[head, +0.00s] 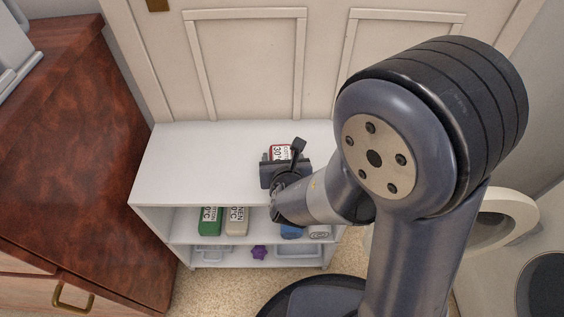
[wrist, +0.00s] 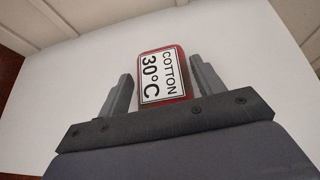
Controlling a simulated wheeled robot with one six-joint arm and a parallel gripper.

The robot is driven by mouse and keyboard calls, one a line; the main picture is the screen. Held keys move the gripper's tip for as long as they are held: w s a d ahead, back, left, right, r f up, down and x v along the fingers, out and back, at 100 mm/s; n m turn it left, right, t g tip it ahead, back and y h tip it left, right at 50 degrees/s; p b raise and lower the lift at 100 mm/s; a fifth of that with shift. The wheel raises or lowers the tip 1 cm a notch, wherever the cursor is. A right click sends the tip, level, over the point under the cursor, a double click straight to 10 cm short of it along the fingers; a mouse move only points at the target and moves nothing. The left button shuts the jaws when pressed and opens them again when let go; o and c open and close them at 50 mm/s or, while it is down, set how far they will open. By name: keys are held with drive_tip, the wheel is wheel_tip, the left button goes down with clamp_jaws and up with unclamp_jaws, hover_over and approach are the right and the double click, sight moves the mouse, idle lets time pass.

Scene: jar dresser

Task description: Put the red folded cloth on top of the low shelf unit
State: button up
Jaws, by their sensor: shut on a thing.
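The red folded cloth (head: 281,152) has a white label reading COTTON 30°C; it also shows in the wrist view (wrist: 184,98). My gripper (head: 282,158) is shut on it, with one finger on each side in the wrist view (wrist: 162,74). The white low shelf unit (head: 205,165) stands against the panelled wall. The cloth is over the right part of its flat top. I cannot tell whether the cloth touches the top. My gripper and arm hide part of the cloth and the unit's right side.
The unit's top is clear to the left. Its middle shelf holds a green labelled thing (head: 209,221), a beige one (head: 236,221), a blue one (head: 291,231) and a pale roll (head: 318,232). A purple thing (head: 259,252) is below. A reddish-brown wooden dresser (head: 70,160) stands left.

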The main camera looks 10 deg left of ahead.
drive_tip(key=shift+f, duration=0.45)
drive_tip(key=o, duration=1)
drive_tip(key=shift+r, duration=0.1)
drive_tip(key=shift+r, duration=0.15)
drive_tip(key=shift+s+r, duration=0.1)
drive_tip(key=shift+r, duration=0.1)
drive_tip(key=p+v, duration=0.3)
drive_tip(key=v, duration=0.7)
drive_tip(key=shift+p+v, duration=0.45)
drive_tip(key=shift+v, duration=0.4)
drive_tip(key=shift+f, duration=0.15)
